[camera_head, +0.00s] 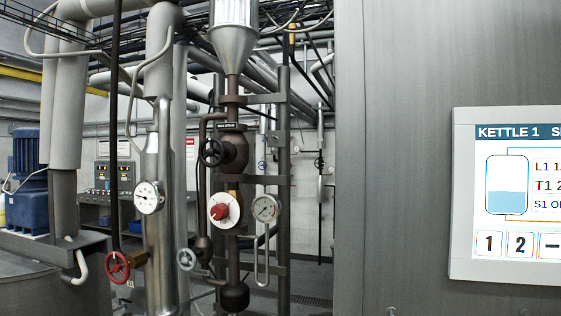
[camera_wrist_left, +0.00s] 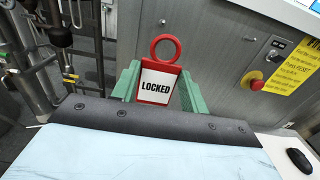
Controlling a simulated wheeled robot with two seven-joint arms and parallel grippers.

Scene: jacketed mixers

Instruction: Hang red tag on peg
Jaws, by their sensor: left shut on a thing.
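The red tag (camera_wrist_left: 156,76) shows in the left wrist view. It has a ring at the top and a white panel reading LOCKED that faces the camera. My left gripper (camera_wrist_left: 158,88) has green fingers on both sides of the tag and is shut on it. The ring stands up clear above the fingers. No peg can be made out for certain in either view. The head view shows neither the tag nor my grippers. My right gripper is in no view.
In the head view, a red knob on a white dial (camera_head: 224,211), a gauge (camera_head: 265,208) and a red handwheel (camera_head: 117,266) sit among pipes. A kettle screen (camera_head: 517,190) is at right. The wrist view shows a red emergency button (camera_wrist_left: 252,80) and a black mouse (camera_wrist_left: 299,160).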

